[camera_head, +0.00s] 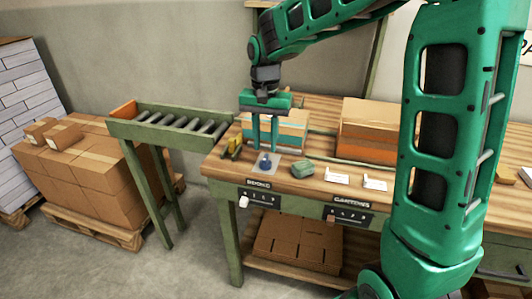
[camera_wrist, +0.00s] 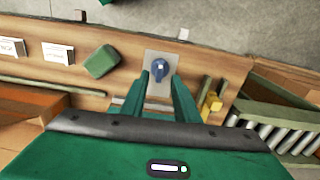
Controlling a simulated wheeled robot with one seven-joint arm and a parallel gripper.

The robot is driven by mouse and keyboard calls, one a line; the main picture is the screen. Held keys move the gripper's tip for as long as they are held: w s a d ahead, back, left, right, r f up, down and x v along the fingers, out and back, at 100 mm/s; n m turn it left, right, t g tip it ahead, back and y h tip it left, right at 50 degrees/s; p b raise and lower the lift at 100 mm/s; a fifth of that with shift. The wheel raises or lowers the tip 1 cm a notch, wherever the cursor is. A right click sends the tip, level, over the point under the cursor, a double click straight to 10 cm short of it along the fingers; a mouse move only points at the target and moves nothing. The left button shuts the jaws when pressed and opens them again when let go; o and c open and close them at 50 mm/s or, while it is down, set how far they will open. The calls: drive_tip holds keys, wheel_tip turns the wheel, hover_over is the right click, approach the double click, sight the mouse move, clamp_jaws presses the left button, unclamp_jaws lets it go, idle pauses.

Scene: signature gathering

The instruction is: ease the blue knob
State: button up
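The blue knob (camera_head: 265,162) stands on a small light grey plate (camera_head: 275,169) on the wooden workbench, near its left front corner. In the wrist view the knob (camera_wrist: 160,68) shows on its plate (camera_wrist: 148,56), just beyond and between my fingertips. A pale pointer mark shows on the knob. My gripper (camera_head: 265,149) points down over the knob, its two teal fingers apart with nothing seen between them. It also shows in the wrist view (camera_wrist: 160,82). Whether the fingertips reach down beside the knob or stay above it, I cannot tell.
A green block (camera_head: 302,168) lies right of the knob, with white cards (camera_head: 336,177) beyond it. A yellow item (camera_head: 232,146) sits to the left. Cardboard boxes (camera_head: 368,128) stand behind on the workbench (camera_head: 222,165). A roller conveyor (camera_head: 170,121) adjoins its left end.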

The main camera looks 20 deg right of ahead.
sight(265, 157)
drive_tip(key=shift+f, duration=2.1)
